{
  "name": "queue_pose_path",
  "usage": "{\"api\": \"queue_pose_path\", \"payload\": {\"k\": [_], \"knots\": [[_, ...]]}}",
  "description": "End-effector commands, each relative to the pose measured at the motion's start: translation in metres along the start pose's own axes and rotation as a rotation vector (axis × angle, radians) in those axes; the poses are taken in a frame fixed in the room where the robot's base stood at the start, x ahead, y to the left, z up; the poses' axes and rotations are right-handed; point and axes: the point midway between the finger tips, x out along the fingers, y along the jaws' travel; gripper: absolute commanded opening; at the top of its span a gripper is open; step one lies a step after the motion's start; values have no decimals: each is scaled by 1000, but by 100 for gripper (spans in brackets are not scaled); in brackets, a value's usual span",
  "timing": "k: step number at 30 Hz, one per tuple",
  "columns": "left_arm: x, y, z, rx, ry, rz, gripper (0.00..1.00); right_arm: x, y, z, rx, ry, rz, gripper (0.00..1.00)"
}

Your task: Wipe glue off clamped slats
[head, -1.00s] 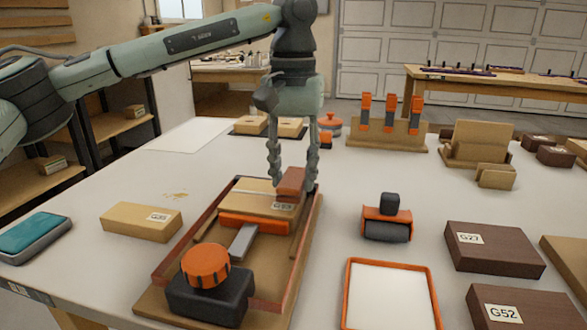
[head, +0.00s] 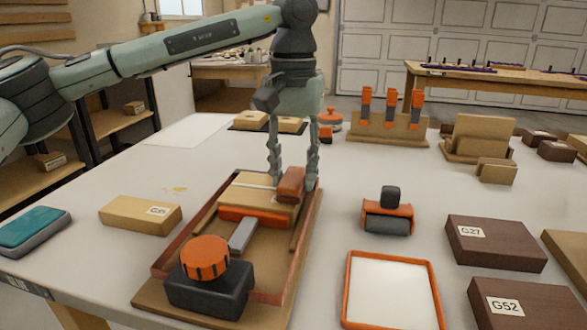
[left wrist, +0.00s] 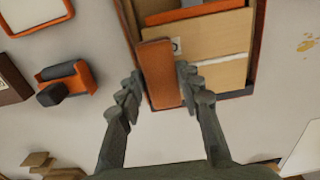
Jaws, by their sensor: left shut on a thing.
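The clamped slats (head: 249,193) lie side by side in a wooden clamping jig (head: 148,298) with reddish side rails, an orange bar and an orange knob (head: 205,258). A white glue line (left wrist: 226,59) crosses the slats in the left wrist view. My left gripper (head: 292,182) points down at the far right part of the slats. It is shut on a reddish-brown block (left wrist: 159,75), which lies over the slats' edge and partly hides a label. The block also shows in the head view (head: 291,183). Whether it presses on the slats is unclear. My right gripper is not in view.
A tan block (head: 140,214) and a teal-topped pad (head: 33,232) lie left of the jig. To the right are an orange-framed white tray (head: 347,302), an orange-and-black roller (head: 387,216) and dark labelled blocks (head: 495,244). A rack with orange-handled tools (head: 378,136) stands behind.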

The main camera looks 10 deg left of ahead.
Motion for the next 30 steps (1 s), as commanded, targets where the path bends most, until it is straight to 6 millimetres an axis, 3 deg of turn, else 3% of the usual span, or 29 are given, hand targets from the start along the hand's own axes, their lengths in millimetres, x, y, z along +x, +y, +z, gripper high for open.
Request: {"api": "queue_pose_path", "payload": {"k": [11,30], "knots": [[3,-2,0,-1,0,0,12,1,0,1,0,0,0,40],[2,-28,0,-2,1,0,12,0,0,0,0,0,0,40]]}}
